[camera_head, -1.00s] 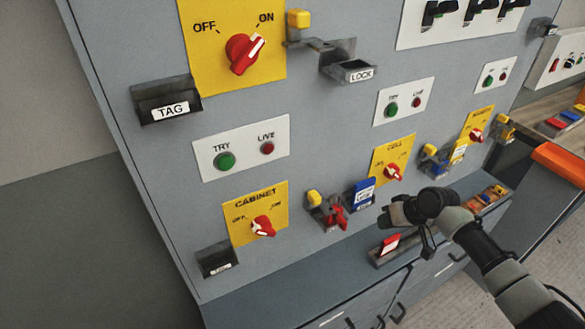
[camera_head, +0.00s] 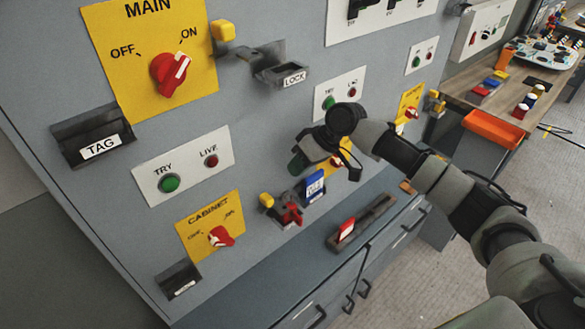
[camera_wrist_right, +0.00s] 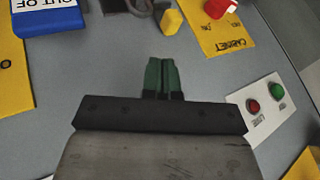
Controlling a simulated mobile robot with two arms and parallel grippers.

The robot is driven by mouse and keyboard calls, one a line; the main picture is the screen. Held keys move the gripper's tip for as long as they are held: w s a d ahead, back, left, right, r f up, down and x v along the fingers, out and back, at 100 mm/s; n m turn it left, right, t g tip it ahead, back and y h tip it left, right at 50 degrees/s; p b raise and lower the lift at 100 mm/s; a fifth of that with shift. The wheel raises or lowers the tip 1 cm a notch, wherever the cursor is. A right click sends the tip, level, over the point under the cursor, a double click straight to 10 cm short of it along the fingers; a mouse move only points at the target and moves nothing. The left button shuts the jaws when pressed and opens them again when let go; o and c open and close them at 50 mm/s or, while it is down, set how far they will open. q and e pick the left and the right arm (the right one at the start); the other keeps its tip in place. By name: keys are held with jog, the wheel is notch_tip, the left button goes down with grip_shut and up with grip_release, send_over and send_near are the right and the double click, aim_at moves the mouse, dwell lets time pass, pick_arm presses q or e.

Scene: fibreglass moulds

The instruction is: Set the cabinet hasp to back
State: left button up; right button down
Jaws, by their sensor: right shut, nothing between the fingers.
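The cabinet hasp (camera_head: 280,208) is a small dark metal piece with a yellow knob (camera_head: 266,200), right of the yellow CABINET plate (camera_head: 208,225) and its red switch (camera_head: 221,237). A red piece (camera_head: 292,214) sits at the hasp. In the right wrist view the yellow knob (camera_wrist_right: 172,21) shows at the top, with part of the dark hasp (camera_wrist_right: 142,7) cut off by the edge. My right gripper (camera_head: 296,164) is shut and empty, above the hasp in the head view; its green fingertips (camera_wrist_right: 162,75) point toward the panel. My left gripper is not in view.
A blue tag (camera_head: 315,184) sits right of the hasp. A TRY/LIVE plate (camera_head: 182,166) and the MAIN switch plate (camera_head: 152,55) are on the panel. A ledge below holds a tray (camera_head: 375,215) with a red tag (camera_head: 346,229). Bare panel surrounds the fingers.

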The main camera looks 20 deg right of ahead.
jog(key=p, duration=0.2)
send_over(279, 204)
notch_tip(279, 204, down, 6)
jog(key=shift+d, duration=0.1)
jog(key=shift+f, duration=0.2)
